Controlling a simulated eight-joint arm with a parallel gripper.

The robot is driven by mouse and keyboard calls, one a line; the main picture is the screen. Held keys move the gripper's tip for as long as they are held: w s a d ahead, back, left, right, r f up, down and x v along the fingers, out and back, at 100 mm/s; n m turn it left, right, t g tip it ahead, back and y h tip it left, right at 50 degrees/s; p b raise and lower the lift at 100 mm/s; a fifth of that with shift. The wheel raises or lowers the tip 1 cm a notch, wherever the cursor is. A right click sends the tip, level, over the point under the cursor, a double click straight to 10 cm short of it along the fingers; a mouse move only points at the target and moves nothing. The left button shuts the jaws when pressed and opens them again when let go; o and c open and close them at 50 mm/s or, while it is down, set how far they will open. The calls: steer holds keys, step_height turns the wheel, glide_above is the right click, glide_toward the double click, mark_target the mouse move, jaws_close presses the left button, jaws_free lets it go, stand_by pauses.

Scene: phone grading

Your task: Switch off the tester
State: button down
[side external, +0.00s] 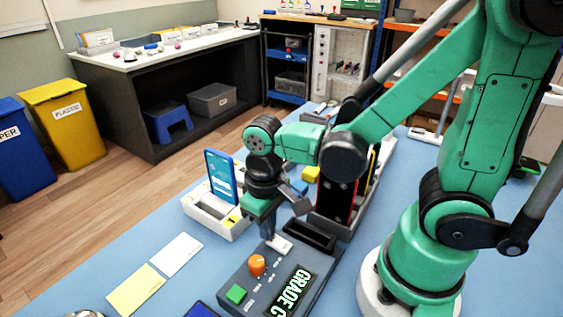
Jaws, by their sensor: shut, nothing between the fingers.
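The tester (285,267) is a dark grey box on the blue table. It has an orange knob (257,265), a green button (236,293) and a lit display (292,292) that reads "GRADE C". A small white part (279,244) shows at its back edge; I cannot tell if it is a switch. My gripper (268,236) points down at the back left of the tester, shut and empty, with its tips close to the white part. I cannot tell whether they touch it.
A blue phone (221,176) stands in a white holder (206,212) behind the tester. A dark phone (335,200) stands in another rack to the right. White (176,254) and yellow (135,290) cards lie on the left. Blue table surface is clear between them.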

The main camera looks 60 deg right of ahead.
steer(key=shift+f, duration=0.15)
step_height(320, 180, up, 7)
stand_by(0.9)
steer(key=w+d+t, duration=0.1)
steer(key=t, duration=0.1)
steer(key=w+d+r+t, duration=0.1)
steer(key=t, duration=0.1)
steer(key=w+d+r+t, duration=0.1)
steer(key=d+t, duration=0.1)
steer(key=t, duration=0.1)
steer(key=shift+w+d+r, duration=0.1)
steer(key=shift+w+r, duration=0.05)
steer(key=shift+w, duration=0.1)
stand_by(0.7)
